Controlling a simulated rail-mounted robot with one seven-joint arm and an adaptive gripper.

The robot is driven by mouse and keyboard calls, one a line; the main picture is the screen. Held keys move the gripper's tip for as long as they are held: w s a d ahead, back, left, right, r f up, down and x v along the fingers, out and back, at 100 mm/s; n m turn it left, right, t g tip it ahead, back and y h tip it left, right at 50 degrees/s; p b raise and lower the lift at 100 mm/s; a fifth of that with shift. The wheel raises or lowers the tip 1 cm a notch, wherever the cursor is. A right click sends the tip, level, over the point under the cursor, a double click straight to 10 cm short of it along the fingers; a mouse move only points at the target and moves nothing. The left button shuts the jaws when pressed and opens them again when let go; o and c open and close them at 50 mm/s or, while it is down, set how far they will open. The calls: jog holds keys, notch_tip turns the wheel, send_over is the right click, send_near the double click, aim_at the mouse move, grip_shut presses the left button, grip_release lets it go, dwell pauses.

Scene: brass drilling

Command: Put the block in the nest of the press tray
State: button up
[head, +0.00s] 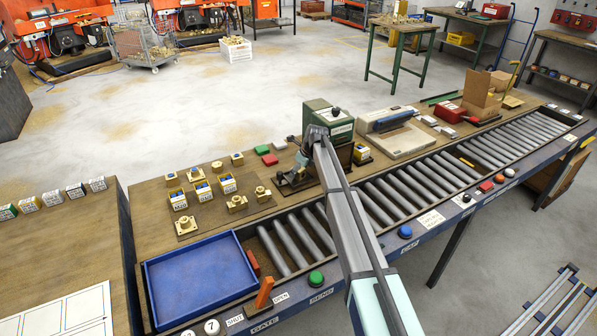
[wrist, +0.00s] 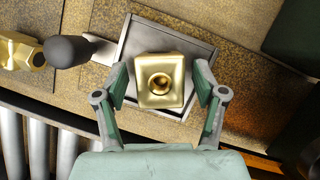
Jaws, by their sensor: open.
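The brass block (wrist: 160,82), with a round hole in its top, sits over the grey square press tray (wrist: 193,46) in the wrist view. My gripper (wrist: 160,80) is open, one finger on each side of the block, with small gaps showing. The tray's raised rim shows around the block; the block looks slightly turned against it. The nest under the block is hidden, so I cannot tell whether it is fully seated. In the head view my gripper (head: 298,157) is at the green press (head: 327,118), and my arm covers much of it; I cannot make out the block there.
A black knob (wrist: 72,51) on a handle juts left from the tray, beside another brass piece (wrist: 22,52). Several brass parts (head: 237,203) stand on the bench left of the press. A blue tray (head: 200,280) and the roller conveyor (head: 410,185) lie in front.

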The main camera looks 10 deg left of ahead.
jog(key=b+v, duration=0.3)
jog(key=v, duration=0.9)
jog(key=shift+b, duration=0.35)
jog(key=shift+a+r, duration=0.15)
dwell(0.4)
